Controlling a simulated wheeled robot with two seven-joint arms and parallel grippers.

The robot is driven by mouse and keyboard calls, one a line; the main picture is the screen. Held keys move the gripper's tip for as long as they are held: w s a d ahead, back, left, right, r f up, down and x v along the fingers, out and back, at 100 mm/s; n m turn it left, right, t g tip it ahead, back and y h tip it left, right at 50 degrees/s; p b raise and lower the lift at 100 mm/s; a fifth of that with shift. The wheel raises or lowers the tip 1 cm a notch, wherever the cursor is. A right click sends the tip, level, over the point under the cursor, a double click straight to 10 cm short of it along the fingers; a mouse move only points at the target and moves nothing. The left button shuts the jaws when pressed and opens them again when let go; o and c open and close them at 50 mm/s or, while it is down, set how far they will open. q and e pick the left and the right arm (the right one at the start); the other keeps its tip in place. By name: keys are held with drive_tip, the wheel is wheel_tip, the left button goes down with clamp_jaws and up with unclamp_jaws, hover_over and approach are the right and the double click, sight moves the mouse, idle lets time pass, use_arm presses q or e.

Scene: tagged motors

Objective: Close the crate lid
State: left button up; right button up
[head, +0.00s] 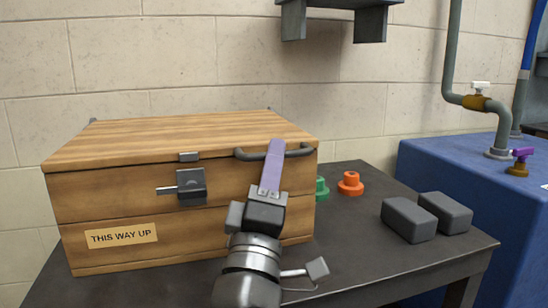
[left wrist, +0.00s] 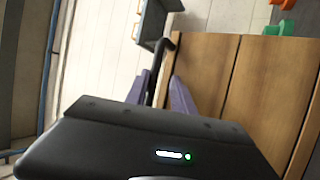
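The wooden crate (head: 120,205) stands on the dark table, marked "THIS WAY UP". Its lid (head: 180,135) lies flat across the top, with no clear gap showing at the front. A metal latch (head: 191,187) is on the front. A dark bar handle (head: 300,151) sits at the front right near the lid edge. My left gripper (head: 275,150) is at this handle. In the left wrist view its purple fingers (left wrist: 164,88) stand either side of the dark bar (left wrist: 158,70), with a light gap beside the right finger, so it looks open around the handle. My right gripper is not in view.
Right of the crate, a green part (head: 321,189) and an orange part (head: 350,184) stand on the table (head: 350,262). Two grey blocks (head: 408,219) lie nearer its right edge. A blue cabinet (head: 470,190) with pipes is beyond. A grey wall bracket (head: 335,15) hangs above.

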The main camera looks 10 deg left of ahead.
use_arm(q)
drive_tip(key=p+v, duration=0.1)
drive_tip(key=v, duration=0.6)
drive_tip(key=shift+s+r, duration=0.15)
drive_tip(key=shift+s, duration=0.1)
